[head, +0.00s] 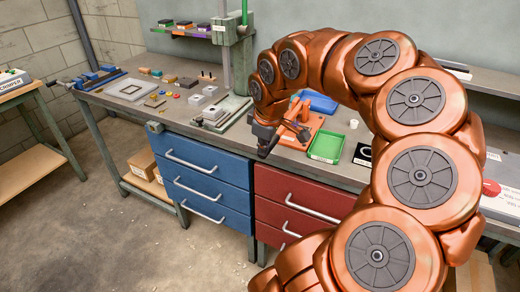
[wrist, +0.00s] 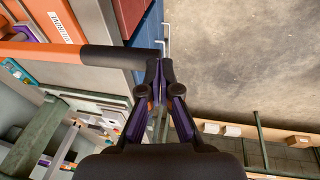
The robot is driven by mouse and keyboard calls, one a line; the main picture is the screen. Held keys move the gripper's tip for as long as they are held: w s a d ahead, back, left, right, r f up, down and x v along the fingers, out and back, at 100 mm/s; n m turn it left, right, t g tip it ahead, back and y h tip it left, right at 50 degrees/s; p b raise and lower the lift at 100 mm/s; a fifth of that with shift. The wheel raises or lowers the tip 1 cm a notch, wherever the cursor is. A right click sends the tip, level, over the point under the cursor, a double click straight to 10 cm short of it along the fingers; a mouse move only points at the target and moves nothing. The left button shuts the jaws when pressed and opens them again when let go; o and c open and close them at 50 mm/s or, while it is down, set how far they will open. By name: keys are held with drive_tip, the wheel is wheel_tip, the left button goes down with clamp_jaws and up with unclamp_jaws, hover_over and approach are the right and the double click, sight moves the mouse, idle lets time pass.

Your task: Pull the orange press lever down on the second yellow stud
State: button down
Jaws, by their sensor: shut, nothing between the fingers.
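The orange press (head: 298,138) stands on the bench, partly hidden behind my arm. In the wrist view its orange lever bar (wrist: 45,51) comes in from the left and ends in a black grip (wrist: 112,55). My gripper (wrist: 160,68) has its purple-and-black fingers together, with nothing held between them. The grip's end lies right beside the fingertips; I cannot tell whether they touch. In the head view my gripper (head: 265,145) is at the bench's front edge, left of the press. I cannot make out the second yellow stud or any part on it.
A green tray (head: 326,146), a blue tray (head: 317,102) and a white cup (head: 353,124) are around the press. A grey plate fixture (head: 212,117) stands to the left. Blue drawers (head: 205,180) and red drawers (head: 290,195) with handles are below. The floor in front is clear.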

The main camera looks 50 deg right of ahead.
drive_tip(key=v, duration=1.4)
